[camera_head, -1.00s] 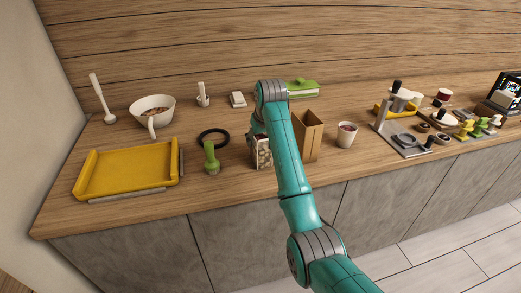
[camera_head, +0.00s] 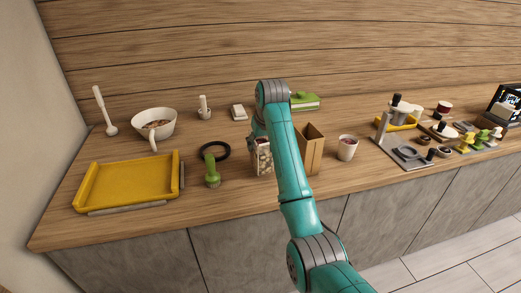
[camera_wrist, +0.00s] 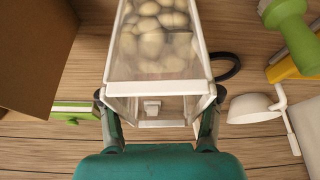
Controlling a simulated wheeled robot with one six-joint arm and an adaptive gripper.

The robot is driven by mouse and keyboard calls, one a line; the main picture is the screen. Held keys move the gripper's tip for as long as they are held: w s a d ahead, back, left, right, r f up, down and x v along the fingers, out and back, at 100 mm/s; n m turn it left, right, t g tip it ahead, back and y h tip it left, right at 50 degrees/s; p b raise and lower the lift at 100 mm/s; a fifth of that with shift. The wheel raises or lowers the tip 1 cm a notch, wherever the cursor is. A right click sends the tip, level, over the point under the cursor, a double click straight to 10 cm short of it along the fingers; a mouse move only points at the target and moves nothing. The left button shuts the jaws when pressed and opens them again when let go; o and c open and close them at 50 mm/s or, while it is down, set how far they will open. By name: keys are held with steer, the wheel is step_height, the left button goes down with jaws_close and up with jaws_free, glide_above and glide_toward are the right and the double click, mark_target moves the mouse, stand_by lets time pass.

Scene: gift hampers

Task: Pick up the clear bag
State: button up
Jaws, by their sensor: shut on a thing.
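The clear bag (camera_head: 263,160) shows pale round pieces inside, just left of my forearm in the head view. In the wrist view the clear bag (camera_wrist: 153,50) fills the middle, with whitish edges and pale stones or sweets at its far end. My gripper (camera_wrist: 157,108) is shut on its near end, one finger on each side. In the head view my arm hides most of my gripper and part of the bag. I cannot tell whether the bag's base touches the counter.
A brown paper bag (camera_head: 311,152) stands close to the right, with a cup (camera_head: 347,149) beyond it. A green-handled brush (camera_head: 211,172) and black ring (camera_head: 225,148) are on the left. A yellow tray (camera_head: 98,187) and white bowl (camera_head: 166,129) stand farther left.

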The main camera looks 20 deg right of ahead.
step_height(320, 180, up, 6)
stand_by(0.6)
